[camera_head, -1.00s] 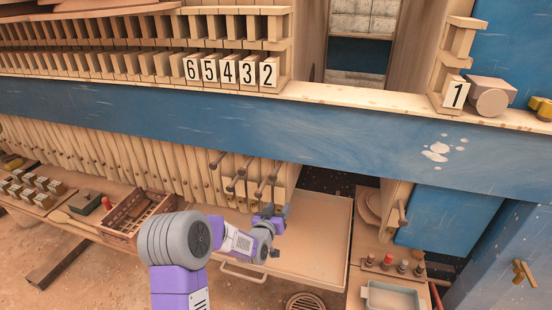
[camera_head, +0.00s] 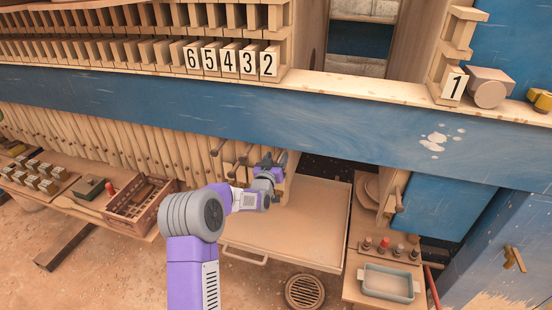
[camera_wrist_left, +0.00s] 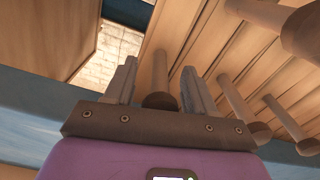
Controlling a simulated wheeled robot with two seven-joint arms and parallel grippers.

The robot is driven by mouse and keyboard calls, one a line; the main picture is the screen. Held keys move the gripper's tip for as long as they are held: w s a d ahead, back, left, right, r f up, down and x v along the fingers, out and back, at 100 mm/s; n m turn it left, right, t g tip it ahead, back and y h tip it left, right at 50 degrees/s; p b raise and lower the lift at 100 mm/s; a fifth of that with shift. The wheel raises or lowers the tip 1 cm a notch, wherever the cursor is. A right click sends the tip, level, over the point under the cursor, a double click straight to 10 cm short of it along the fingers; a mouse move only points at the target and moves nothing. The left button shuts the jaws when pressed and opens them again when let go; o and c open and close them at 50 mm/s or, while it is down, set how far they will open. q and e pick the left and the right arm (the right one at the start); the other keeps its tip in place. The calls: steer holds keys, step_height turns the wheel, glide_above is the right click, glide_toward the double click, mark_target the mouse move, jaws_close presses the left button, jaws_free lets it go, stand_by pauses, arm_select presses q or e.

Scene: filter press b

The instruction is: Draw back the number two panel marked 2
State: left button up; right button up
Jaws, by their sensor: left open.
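The panel marked 2 (camera_head: 268,63) is the rightmost of the numbered row and stands against panel 3 (camera_head: 248,62). Its lower part is largely hidden behind my gripper below the blue beam. My left gripper (camera_head: 274,160) is at the right end of the row of wooden peg handles, fingers pointing up toward the panels. In the left wrist view, my open fingers (camera_wrist_left: 160,85) stand on either side of a round wooden peg handle (camera_wrist_left: 158,70), with a gap on each side. This peg is on the end panel beside the opening. My right gripper is not in view.
More peg handles (camera_wrist_left: 238,103) stick out just right of my fingers in the wrist view. The blue beam (camera_head: 330,120) runs above my gripper. A drip tray (camera_head: 285,220) lies below. Panel 1 (camera_head: 454,86) stands across an open gap to the right.

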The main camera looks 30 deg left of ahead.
arm_select(q)
steer(key=shift+c, duration=0.3)
jaws_close()
